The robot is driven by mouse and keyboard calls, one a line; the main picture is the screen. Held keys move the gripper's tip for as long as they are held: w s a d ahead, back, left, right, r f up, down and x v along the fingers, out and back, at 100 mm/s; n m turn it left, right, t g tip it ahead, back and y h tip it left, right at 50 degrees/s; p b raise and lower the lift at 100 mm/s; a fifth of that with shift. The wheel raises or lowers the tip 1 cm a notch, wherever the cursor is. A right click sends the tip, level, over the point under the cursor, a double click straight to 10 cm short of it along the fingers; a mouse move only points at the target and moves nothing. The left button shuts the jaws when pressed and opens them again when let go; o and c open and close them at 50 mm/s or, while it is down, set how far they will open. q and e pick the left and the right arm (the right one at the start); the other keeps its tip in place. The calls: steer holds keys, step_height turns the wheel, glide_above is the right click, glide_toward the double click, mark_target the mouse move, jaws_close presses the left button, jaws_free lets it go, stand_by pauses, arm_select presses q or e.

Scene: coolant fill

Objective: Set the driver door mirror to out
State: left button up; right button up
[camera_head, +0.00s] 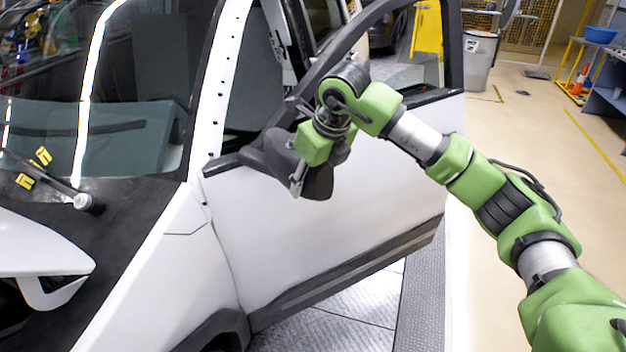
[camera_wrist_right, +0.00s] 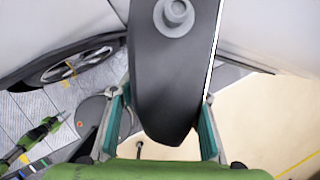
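The driver door mirror (camera_head: 268,158) is a dark housing at the front of the open white door (camera_head: 340,210). It projects from the door near the window corner. My right gripper (camera_head: 297,188) is at the mirror's outer part, partly hidden by my own arm. In the right wrist view the dark mirror housing (camera_wrist_right: 170,75) hangs down between the two teal-padded fingers of my right gripper (camera_wrist_right: 162,115). The fingers are spread apart, one on each side of its tapered end. Firm contact cannot be made out. My left gripper is not in view.
The white car body and windshield (camera_head: 110,130) fill the left. A grey bin (camera_head: 478,62) and a blue basin (camera_head: 600,35) stand at the back right. The beige floor (camera_head: 540,140) right of the door is mostly clear. A wheel (camera_wrist_right: 80,62) shows in the wrist view.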

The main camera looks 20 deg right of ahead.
steer(key=shift+o, duration=1.2)
steer(key=shift+a, duration=0.15)
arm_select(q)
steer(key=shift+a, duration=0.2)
arm_select(e)
steer(key=shift+a, duration=0.1)
steer(key=shift+r, duration=0.1)
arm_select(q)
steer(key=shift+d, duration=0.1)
arm_select(e)
steer(key=a+v, duration=0.1)
steer(key=v, duration=1)
steer(key=shift+s+d+r, duration=0.2)
steer(key=shift+d+r, duration=0.15)
steer(key=shift+d, duration=0.15)
